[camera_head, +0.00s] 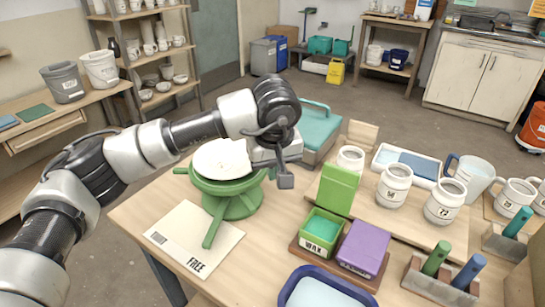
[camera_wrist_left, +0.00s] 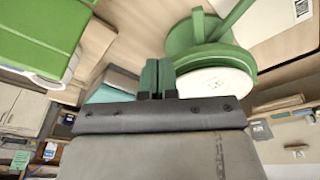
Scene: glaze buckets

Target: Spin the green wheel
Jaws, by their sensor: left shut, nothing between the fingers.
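The green wheel (camera_head: 232,206) stands on the wooden table, with a round white piece (camera_head: 222,158) on its top and green arms sticking out from it. It also shows in the left wrist view (camera_wrist_left: 196,50), upper right of the fingers. My left gripper (camera_head: 285,181) is just right of the wheel in the head view, pointing down. In the left wrist view its fingers (camera_wrist_left: 157,76) are shut together with nothing between them, close beside the wheel's rim. I cannot tell whether they touch it. My right gripper is in neither view.
A paper marked FREE (camera_head: 195,240) lies in front of the wheel. A green box with its lid raised (camera_head: 322,232), a purple box (camera_head: 364,248) and a blue tray (camera_head: 292,290) stand to the right. White jars (camera_head: 394,186) and a teal case (camera_head: 316,135) are behind.

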